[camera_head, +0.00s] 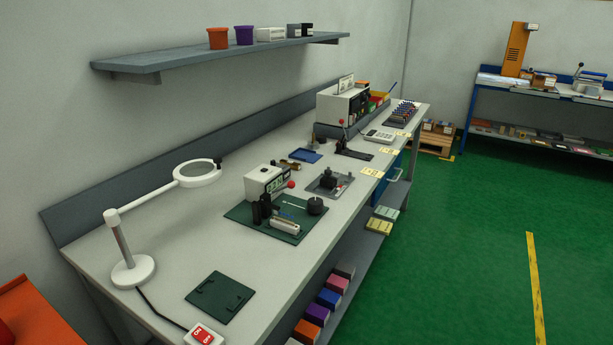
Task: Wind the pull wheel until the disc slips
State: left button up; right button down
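A dark green mat (245,213) lies on the near part of a long grey workbench. A white box with a display (265,181) stands at its back edge. On the mat are a black round wheel-like part (316,206), upright black cylinders (264,206), and a pale horizontal roller (286,227). Behind the mat is a grey plate with a black block (329,182). I cannot tell which part is the pull wheel and which the disc. Neither of my grippers is in view.
A magnifier lamp (198,172) stands at the bench's left, beside a small dark green plate (220,297) and a red-and-white switch box (204,335). A wall shelf (220,55) hangs above. Green floor (460,240) lies open at right, before a blue-framed bench (470,110).

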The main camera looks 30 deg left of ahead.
aim_at(315, 205)
jog(key=i+l, duration=0.1)
jog(key=l, duration=0.15)
jog(key=i+l, duration=0.1)
jog(key=l, duration=0.2)
jog(key=l+u, duration=0.1)
jog(key=u, duration=0.7)
jog(key=l+u, duration=0.15)
jog(key=u, duration=0.25)
jog(key=l+u, duration=0.1)
jog(key=u, duration=0.3)
jog(key=i+l+u, duration=0.35)
jog(key=l, duration=0.25)
jog(key=i+l+u, duration=0.2)
jog(key=k+l, duration=0.1)
